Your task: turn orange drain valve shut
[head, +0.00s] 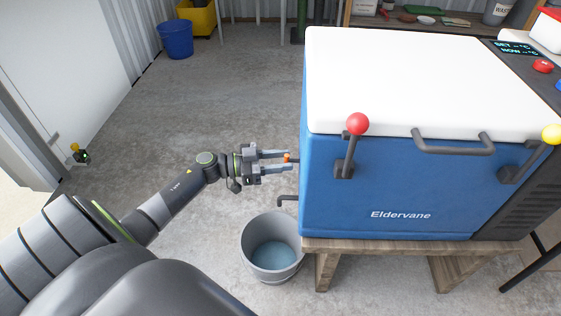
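The orange drain valve (287,157) shows as a small orange piece at the left side of the blue cooler box (390,190), in the head view. My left gripper (282,161) reaches it from the left. Its two fingers are apart, one on the far side and one on the near side of the orange piece, with a gap showing between them. The fingertips partly hide the valve, so I cannot tell its turn angle or any contact. My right gripper is not in view.
A dark drain spout (286,199) sticks out below the valve, over a grey bucket (271,250) with bluish liquid inside. The box stands on a wooden bench (375,247). A red-knobbed lever (352,145) is on its front. The floor to the left is clear.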

